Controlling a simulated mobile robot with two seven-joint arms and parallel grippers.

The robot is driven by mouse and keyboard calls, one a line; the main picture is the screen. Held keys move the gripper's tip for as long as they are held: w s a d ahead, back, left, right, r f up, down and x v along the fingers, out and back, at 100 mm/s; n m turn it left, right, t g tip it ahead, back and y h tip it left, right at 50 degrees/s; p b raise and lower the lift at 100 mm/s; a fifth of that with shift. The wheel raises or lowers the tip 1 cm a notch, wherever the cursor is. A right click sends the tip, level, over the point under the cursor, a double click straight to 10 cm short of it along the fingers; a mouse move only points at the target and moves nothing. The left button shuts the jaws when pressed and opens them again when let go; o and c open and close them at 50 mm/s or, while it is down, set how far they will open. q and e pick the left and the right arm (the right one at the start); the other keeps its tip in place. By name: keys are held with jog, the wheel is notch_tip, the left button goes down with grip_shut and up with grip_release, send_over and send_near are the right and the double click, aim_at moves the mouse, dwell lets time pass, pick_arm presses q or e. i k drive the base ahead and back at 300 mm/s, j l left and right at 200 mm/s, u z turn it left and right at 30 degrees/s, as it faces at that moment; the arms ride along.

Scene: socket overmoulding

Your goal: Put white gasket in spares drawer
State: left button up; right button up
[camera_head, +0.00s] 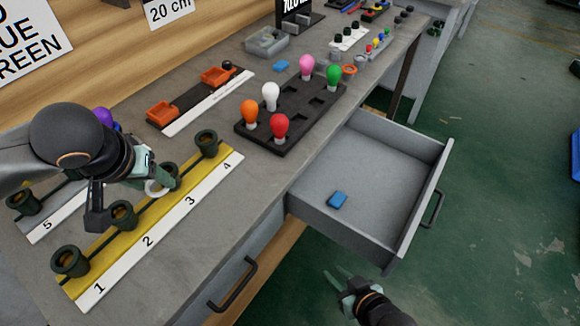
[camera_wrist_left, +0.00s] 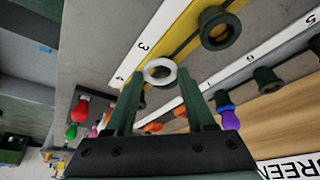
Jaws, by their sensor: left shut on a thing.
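The white gasket (camera_head: 155,188) is a small ring held at the fingertips of my left gripper (camera_head: 150,186), just above the yellow strip near its third socket. In the left wrist view the white gasket (camera_wrist_left: 160,71) sits between the two finger ends of my left gripper (camera_wrist_left: 162,82). My right gripper (camera_head: 343,284) is in front of the drawer over the green floor, fingers apart and empty.
The yellow strip (camera_head: 188,171) carries several dark green sockets. A black tray (camera_head: 296,119) with coloured bulbs stands between it and the bench's far part. Orange holders (camera_head: 162,113) sit behind. The drawer's front wall and handle (camera_head: 433,208) stick out over the floor.

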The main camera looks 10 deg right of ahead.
aim_at(361, 175)
jog(key=l+z, duration=0.15)
jog(key=z, duration=1.05)
jog(key=i+l, duration=0.2)
jog(key=l, duration=0.15)
jog(key=i+l, duration=0.2)
jog(key=l+z, duration=0.05)
jog(key=l, duration=0.05)
